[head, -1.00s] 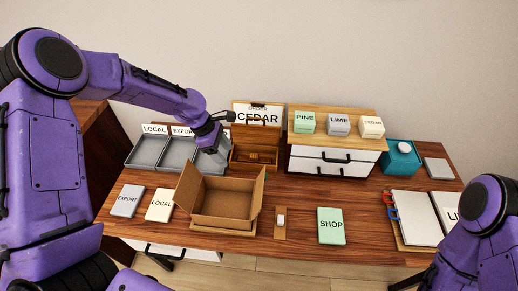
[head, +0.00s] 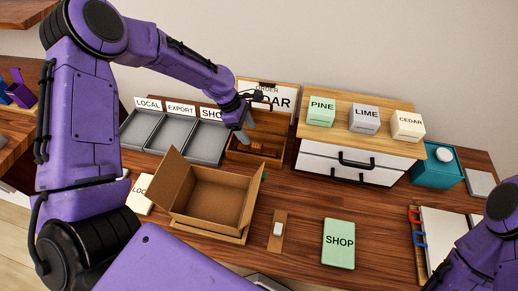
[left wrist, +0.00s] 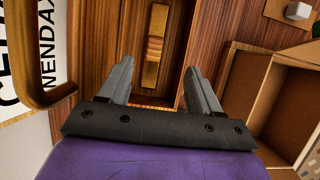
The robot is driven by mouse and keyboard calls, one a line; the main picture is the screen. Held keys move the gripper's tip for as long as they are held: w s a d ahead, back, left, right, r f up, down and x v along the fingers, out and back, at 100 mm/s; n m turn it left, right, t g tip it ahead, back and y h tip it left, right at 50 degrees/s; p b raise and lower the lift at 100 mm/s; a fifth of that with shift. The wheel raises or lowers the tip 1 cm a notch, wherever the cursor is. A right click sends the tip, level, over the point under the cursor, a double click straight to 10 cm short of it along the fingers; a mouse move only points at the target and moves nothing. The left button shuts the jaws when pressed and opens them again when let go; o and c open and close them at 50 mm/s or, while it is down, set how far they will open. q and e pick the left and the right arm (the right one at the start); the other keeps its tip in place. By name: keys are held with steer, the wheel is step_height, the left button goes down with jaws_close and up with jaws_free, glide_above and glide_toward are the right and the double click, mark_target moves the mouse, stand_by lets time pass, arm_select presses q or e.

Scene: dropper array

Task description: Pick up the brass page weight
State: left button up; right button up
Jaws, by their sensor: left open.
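The brass page weight (left wrist: 153,48) is a long brass bar with a ridged middle. It lies in a wooden box (head: 236,143) behind the cardboard box, where it shows small in the head view (head: 257,148). My left gripper (head: 243,132) is over the left part of that wooden box.
An open cardboard box (head: 215,197) stands in front of the wooden box. Grey trays (head: 163,133) lie to the left, and a white drawer unit (head: 350,165) stands to the right. The table around the green SHOP block (head: 338,244) is fairly clear.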

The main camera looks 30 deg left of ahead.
mark_target(256, 145)
arm_select(q)
steer(key=x, duration=0.4)
steer(key=shift+f, duration=0.15)
steer(key=x, duration=0.1)
steer(key=p+x, duration=0.1)
steer(key=x, duration=0.2)
steer(key=shift+w+a+f+p, duration=0.1)
steer(key=shift+w+f+p, duration=0.25)
steer(key=shift+p, duration=0.05)
steer(key=shift+w+f, duration=0.1)
steer(key=shift+f, duration=0.3)
steer(key=shift+r, duration=0.1)
jaws_close()
